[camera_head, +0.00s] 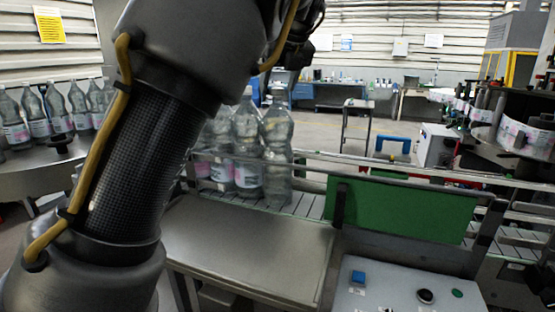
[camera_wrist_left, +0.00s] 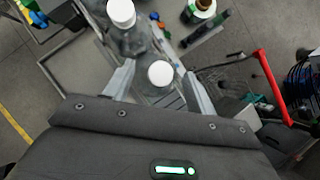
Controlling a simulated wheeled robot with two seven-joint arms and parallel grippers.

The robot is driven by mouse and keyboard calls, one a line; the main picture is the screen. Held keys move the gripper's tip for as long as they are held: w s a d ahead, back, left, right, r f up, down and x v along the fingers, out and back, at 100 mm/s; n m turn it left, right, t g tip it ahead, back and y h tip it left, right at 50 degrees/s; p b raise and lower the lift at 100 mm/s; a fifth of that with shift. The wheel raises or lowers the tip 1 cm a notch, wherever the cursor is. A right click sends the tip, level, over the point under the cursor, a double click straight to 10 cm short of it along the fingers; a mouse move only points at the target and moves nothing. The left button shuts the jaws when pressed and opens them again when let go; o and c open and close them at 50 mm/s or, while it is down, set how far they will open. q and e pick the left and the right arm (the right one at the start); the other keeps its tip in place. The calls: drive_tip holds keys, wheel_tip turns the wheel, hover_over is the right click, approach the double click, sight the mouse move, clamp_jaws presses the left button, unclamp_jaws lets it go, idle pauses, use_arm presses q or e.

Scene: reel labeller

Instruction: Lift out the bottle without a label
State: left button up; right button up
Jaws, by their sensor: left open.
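Clear bottles stand upright in a group on the conveyor (camera_head: 308,204), partly hidden by my left arm. The rightmost bottle (camera_head: 278,128) shows no label on its visible side. The bottle beside it (camera_head: 246,130) carries a white and pink label. In the left wrist view, my left gripper (camera_wrist_left: 160,70) is open, with its fingers on either side of a white-capped bottle (camera_wrist_left: 160,74). I cannot tell whether they touch it. Another white-capped bottle (camera_wrist_left: 121,14) stands just beyond. Labels cannot be made out in that view. My right gripper is not in view.
A metal rail runs along the conveyor, with a green panel (camera_head: 400,210) to the right. A bare metal plate (camera_head: 250,247) and a control box (camera_head: 405,290) with buttons lie in front. More labelled bottles (camera_head: 58,110) stand on a round table at left; a label reel machine is at right.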

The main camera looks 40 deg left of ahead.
sight(276, 100)
use_arm(q)
drive_tip(key=shift+a+f, duration=0.1)
drive_tip(key=shift+f, duration=0.1)
drive_tip(key=p+x, duration=0.1)
drive_tip(key=x, duration=0.1)
drive_tip(key=p+x, duration=0.1)
drive_tip(key=x, duration=0.1)
drive_tip(key=shift+w+f, duration=0.15)
drive_tip(key=shift+f, duration=0.3)
drive_tip(key=shift+r, duration=0.1)
drive_tip(key=shift+c, duration=1.2)
drive_tip(key=c, duration=1)
drive_tip(key=shift+s+d+f, duration=0.2)
drive_tip(key=shift+d+f, duration=0.05)
drive_tip(key=shift+f, duration=0.1)
drive_tip(key=shift+r, duration=0.2)
